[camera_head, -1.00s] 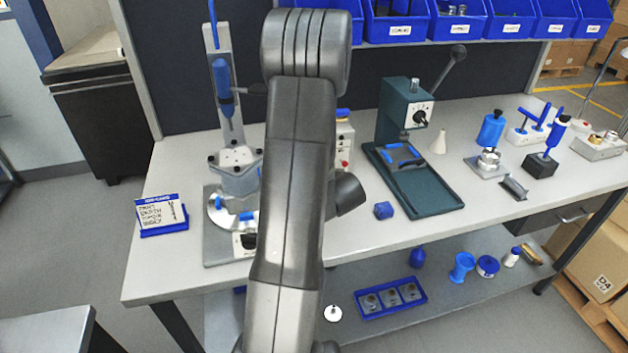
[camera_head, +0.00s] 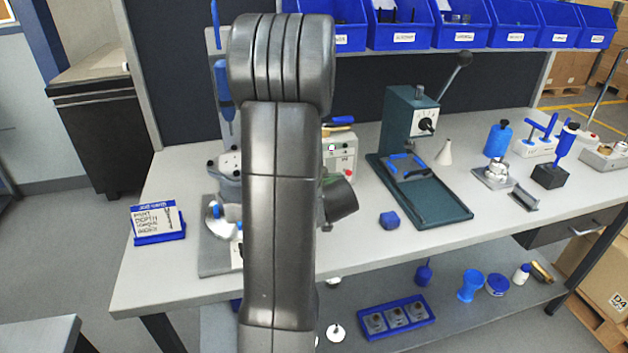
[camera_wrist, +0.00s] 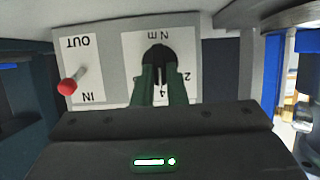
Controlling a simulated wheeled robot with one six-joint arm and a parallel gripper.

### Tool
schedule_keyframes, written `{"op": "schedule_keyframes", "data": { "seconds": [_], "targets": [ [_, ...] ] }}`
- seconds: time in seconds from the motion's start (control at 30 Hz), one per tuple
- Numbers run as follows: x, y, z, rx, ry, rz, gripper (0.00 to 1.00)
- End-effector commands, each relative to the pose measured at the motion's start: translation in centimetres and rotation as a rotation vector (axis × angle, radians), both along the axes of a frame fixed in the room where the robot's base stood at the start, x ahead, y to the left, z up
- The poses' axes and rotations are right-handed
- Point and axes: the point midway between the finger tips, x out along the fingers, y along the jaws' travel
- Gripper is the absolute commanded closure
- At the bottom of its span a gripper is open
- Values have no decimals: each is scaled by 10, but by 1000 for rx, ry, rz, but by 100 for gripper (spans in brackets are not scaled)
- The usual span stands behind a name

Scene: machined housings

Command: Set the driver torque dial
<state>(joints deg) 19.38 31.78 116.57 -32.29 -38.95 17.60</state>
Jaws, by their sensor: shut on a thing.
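The torque dial is a black round knob (camera_wrist: 155,54) on a white plate marked "N m", with a 2 and a 4 visible, in the wrist view. The picture is upside down there. My gripper (camera_wrist: 159,80) has its two green fingers closed on the knob from both sides. The fingers cover part of the scale, so the setting cannot be read. In the head view my arm hides the dial and gripper. The driver stand (camera_head: 222,250) shows only partly, left of and behind my arm.
Beside the dial is a red-tipped lever (camera_wrist: 69,86) on a plate marked IN and OUT. A blue-framed card (camera_head: 158,222) stands at the bench's left.

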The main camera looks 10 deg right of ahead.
Motion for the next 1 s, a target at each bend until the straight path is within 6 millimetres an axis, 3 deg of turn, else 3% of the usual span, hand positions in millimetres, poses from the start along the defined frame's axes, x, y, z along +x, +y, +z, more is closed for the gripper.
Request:
{"op": "schedule_keyframes", "data": {
  "seconds": [0.03, 0.07, 0.13, 0.17, 0.57, 1.0],
  "targets": [
    [0, 0, 0, 0, 1, 0, 100],
    [0, 0, 0, 0, 1, 0, 82],
    [0, 0, 0, 1, 1, 0, 69],
    [0, 0, 0, 1, 0, 0, 66],
    [-8, -1, 4, 1, -2, -3, 66],
    [-89, -5, 39, 0, -2, -5, 66]
  ]
}}
